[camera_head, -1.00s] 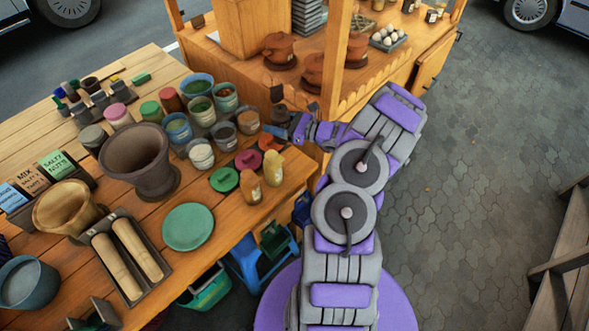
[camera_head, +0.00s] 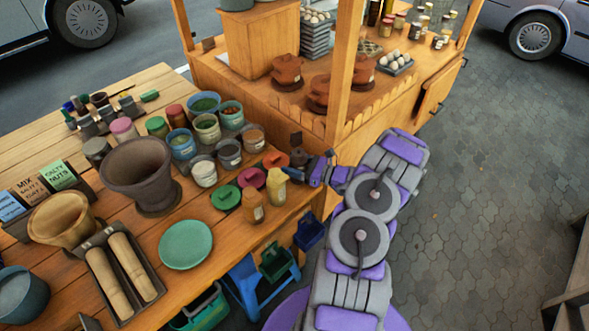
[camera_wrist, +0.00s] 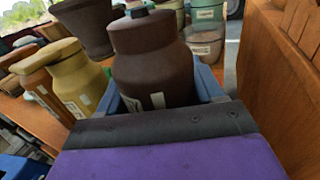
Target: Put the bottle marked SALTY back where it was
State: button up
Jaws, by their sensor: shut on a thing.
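My gripper (camera_head: 303,160) is at the right edge of the stall table, shut on a dark brown bottle (camera_head: 296,143). In the wrist view the brown bottle (camera_wrist: 150,62) stands nearly upright between the blue fingers. A pale label on its lower side is only partly seen and cannot be read. A yellow bottle (camera_head: 276,188) and an orange-brown bottle (camera_head: 253,206) stand together near the table's right edge, left of and nearer than my gripper. The yellow bottle (camera_wrist: 78,78) and the orange-brown bottle (camera_wrist: 38,82) also show left in the wrist view.
Green (camera_head: 226,197), pink (camera_head: 251,178) and orange (camera_head: 275,160) lids lie beside the bottles. Several tubs and a large brown mortar (camera_head: 138,173) fill the table behind. A wooden stall (camera_head: 365,120) with a post stands behind my gripper. Paving on the right is clear.

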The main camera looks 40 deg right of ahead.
notch_tip(320, 180, down, 2)
jog(key=shift+a+f, duration=0.1)
jog(key=shift+a, duration=0.05)
jog(key=o, duration=1.1)
jog(key=shift+s+d, duration=0.3)
jog(key=shift+s, duration=0.05)
jog(key=p+v, duration=0.2)
jog(key=v, duration=0.9)
jog(key=shift+s+p, duration=0.1)
jog(key=shift+p, duration=0.25)
